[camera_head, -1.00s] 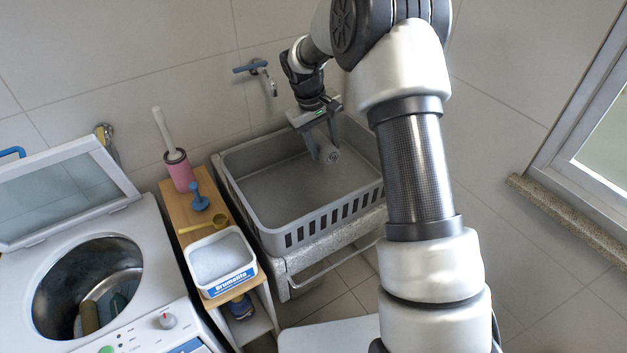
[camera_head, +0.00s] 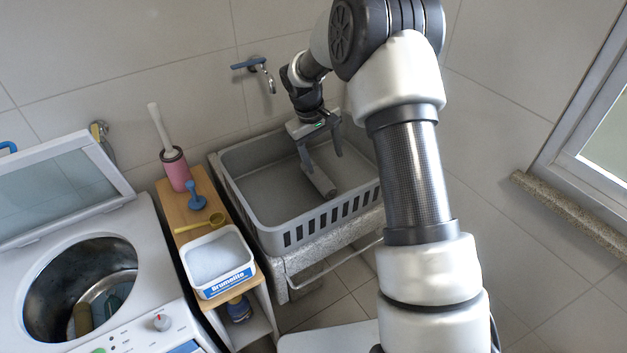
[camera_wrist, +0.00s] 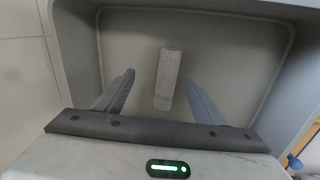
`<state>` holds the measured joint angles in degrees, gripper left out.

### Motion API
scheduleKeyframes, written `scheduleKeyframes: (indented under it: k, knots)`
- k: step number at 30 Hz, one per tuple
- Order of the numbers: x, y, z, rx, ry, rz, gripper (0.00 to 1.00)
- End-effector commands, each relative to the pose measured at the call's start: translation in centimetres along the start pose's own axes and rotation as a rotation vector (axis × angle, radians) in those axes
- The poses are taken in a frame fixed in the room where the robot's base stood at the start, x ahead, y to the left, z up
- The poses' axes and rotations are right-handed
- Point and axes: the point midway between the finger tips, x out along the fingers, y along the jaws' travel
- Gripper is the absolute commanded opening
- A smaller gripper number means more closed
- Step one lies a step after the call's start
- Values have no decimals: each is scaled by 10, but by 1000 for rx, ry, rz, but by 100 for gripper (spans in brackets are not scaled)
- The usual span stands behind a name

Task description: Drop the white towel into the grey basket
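The basket stands on a stone sink (camera_head: 330,240) below a blue-handled tap (camera_head: 258,67). An open washing machine (camera_head: 80,290) stands farther left.

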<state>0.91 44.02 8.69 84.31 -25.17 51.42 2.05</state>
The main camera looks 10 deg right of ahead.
Motion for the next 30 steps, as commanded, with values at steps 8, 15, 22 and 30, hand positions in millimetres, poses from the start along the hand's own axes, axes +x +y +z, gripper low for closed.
scheduleKeyframes:
  k: [8,15,22,30]
  knots:
    - [-11,0,-1,0,2,0,64]
    - [-62,0,-2,1,7,1,64]
    - [-119,0,-1,1,5,1,64]
    - [-164,0,0,-1,1,0,64]
